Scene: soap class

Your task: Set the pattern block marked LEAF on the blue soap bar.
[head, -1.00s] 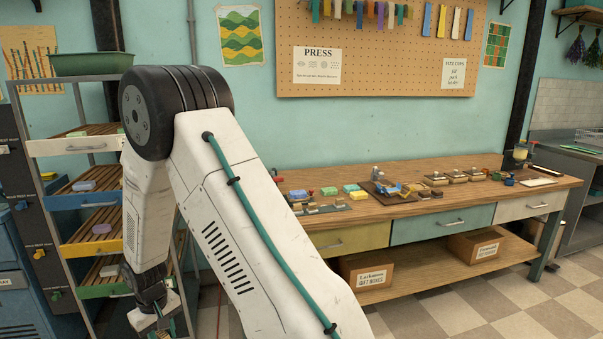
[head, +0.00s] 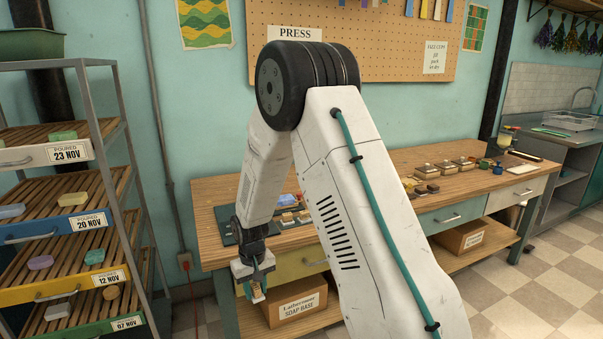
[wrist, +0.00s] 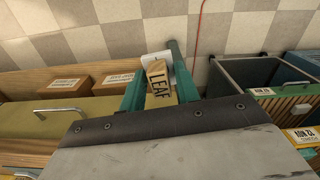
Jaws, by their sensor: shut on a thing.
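The wooden pattern block marked LEAF (wrist: 158,82) is held between the teal fingers of my gripper (wrist: 160,92) in the wrist view, its lettering facing the camera. In the head view my gripper (head: 257,283) hangs low in front of the workbench, below its top, with the tan block between the fingers. A small bluish soap bar (head: 286,200) lies on the bench top behind my arm, partly hidden. My arm hides the middle of the bench.
The wooden workbench (head: 212,193) runs along the wall, with drawers and cardboard boxes (head: 297,303) beneath. The drying rack (head: 135,170) stands at left, with an open gap before the bench. Moulds (head: 444,165) stand farther right on the bench.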

